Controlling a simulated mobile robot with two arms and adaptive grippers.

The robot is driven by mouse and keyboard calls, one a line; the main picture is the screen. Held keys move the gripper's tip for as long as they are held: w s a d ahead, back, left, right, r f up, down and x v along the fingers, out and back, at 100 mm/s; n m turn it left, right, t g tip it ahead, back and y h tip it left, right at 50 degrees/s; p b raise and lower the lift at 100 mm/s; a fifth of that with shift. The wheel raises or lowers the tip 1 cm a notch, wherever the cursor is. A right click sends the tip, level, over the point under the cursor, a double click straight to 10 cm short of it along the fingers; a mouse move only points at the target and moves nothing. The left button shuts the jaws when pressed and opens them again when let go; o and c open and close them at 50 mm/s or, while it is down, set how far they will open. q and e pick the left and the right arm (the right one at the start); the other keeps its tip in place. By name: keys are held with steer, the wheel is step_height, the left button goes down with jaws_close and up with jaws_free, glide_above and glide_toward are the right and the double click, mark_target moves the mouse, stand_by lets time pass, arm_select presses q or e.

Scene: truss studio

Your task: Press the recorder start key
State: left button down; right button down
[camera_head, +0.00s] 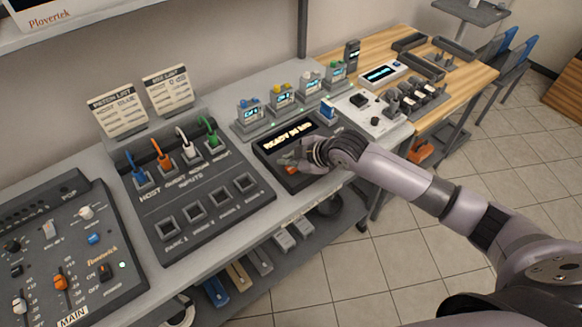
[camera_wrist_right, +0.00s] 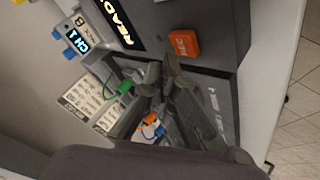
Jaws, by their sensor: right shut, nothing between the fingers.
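The recorder (camera_head: 262,152) is a dark box on the grey bench, with a lit display (camera_head: 288,137) reading "READY" and a number of minutes. Its orange start key (camera_head: 291,170) shows just below my right gripper (camera_head: 284,160) in the head view. In the right wrist view the orange key (camera_wrist_right: 183,43), with pale letters like "REC", sits in full sight beyond the fingertips (camera_wrist_right: 160,70). My right gripper is shut with nothing in it, over the recorder's front part. I cannot tell whether the fingertips touch the recorder. My left gripper is not in view.
A patch panel (camera_head: 200,205) with coloured plugs stands left of the recorder, and a mixer (camera_head: 65,250) further left. Small units with lit screens (camera_head: 283,94) stand behind it. A white-topped device (camera_head: 370,118) is close on the right. Open tiled floor lies in front.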

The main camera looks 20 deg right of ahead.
mark_target(290, 171)
steer(key=shift+f, duration=0.1)
stand_by(0.4)
steer(key=shift+f, duration=0.3)
steer(key=shift+f, duration=0.45)
stand_by(0.5)
steer(key=shift+r, duration=0.1)
steer(key=shift+r+p, duration=0.75)
steer(key=shift+p, duration=0.05)
step_height(290, 171, up, 5)
steer(key=p, duration=0.5)
steer(key=shift+r, duration=0.1)
